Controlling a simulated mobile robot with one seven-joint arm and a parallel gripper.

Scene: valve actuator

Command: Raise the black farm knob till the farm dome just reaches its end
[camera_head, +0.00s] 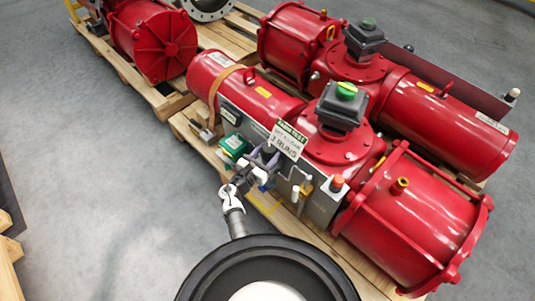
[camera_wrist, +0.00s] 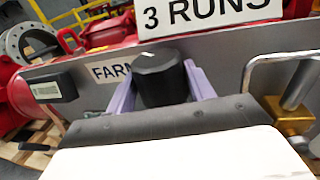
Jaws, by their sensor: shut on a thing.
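The black farm knob (camera_wrist: 160,78) stands on a grey panel, with a pale mark on its top. A white label (camera_wrist: 106,73) reading "FAR" is partly hidden beside it. My gripper (camera_wrist: 163,88) has purple fingers on both sides of the knob and is shut on it. In the head view my gripper (camera_head: 264,160) is at the panel's front, and the knob cannot be made out there. A green dome (camera_head: 346,90) tops the dark box on the near red actuator. No label shows whether this is the farm dome.
A sign (camera_head: 288,140) ending in "3 RUNS" is above the knob. A bent metal handle (camera_wrist: 285,75) and brass fitting (camera_wrist: 287,115) are to its right. A green box (camera_head: 234,146) is left of my gripper. Open grey floor (camera_head: 110,210) lies left of the pallet.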

